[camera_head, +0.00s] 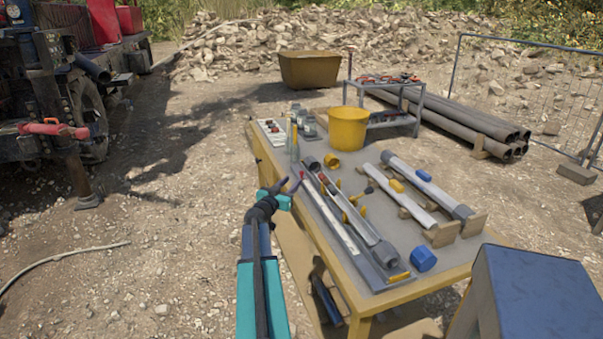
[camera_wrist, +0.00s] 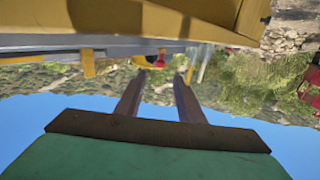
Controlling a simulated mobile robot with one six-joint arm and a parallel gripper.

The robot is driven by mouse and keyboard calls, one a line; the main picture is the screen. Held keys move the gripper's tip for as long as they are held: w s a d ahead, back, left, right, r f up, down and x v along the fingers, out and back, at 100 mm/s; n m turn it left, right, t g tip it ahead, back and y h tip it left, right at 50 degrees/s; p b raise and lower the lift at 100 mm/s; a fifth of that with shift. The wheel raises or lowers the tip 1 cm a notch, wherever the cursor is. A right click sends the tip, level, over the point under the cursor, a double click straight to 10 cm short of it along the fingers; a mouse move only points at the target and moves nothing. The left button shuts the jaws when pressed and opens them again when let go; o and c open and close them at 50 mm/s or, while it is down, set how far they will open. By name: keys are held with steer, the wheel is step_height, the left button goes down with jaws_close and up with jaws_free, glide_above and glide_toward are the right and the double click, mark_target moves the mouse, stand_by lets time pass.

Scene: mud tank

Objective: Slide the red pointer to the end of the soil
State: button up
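A small red piece, likely the red pointer (camera_head: 301,174), sits at the far end of a long pale scale strip (camera_head: 334,222) along the table's left side. Beside the strip lies a long grey open tube (camera_head: 352,218); the soil in it is too small to make out. My gripper (camera_head: 288,184) is just left of the table edge, close to the red piece, with its fingers apart and empty. In the wrist view, which looks upside down, the red piece (camera_wrist: 160,60) shows beyond and between the spread fingertips (camera_wrist: 159,78), apart from them.
A blue-topped stand (camera_head: 535,292) is at the near right. Ground left of the table is open.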

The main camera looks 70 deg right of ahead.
mark_target(301, 173)
steer(key=shift+s+d+p, duration=0.1)
steer(key=shift+s+d, duration=0.05)
steer(key=shift+d, duration=1.5)
steer(key=shift+s+d+p, duration=0.1)
steer(key=shift+s+d, duration=0.1)
steer(key=shift+d, duration=1.45)
steer(key=shift+s+d+p, duration=0.1)
steer(key=shift+s+d, duration=0.05)
steer(key=shift+d, duration=1.5)
jaws_close()
